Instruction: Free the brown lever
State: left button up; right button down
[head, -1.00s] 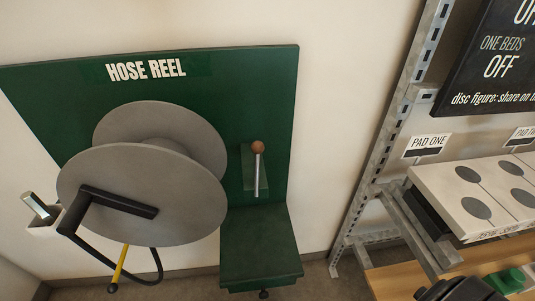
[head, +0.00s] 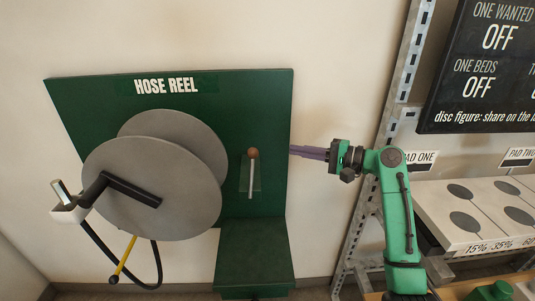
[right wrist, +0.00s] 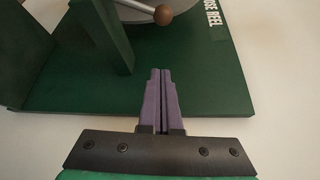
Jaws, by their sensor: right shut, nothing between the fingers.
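The brown lever is a brown ball knob (head: 253,153) on a grey rod (head: 251,178), set in a green bracket on the green hose reel board (head: 230,110). The rod hangs down from the knob. My right gripper (head: 292,150) is shut and empty at the board's right edge, to the right of the knob and apart from it. In the right wrist view its purple fingers (right wrist: 161,72) are together over the green board, and the knob (right wrist: 163,15) shows beyond them at the top. My left gripper is in neither view.
A large grey reel (head: 150,190) with a black crank handle (head: 125,188) stands left of the lever. A green box (head: 254,255) juts out below it. A metal rack post (head: 398,100) and a white pad unit (head: 470,215) are on the right.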

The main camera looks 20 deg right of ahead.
jog(key=w+a+p, duration=0.3)
jog(key=a+p, duration=0.2)
jog(key=a, duration=0.4)
jog(key=shift+w+f, duration=0.2)
jog(key=shift+w, duration=0.1)
jog(key=shift+w, duration=0.15)
dwell(0.3)
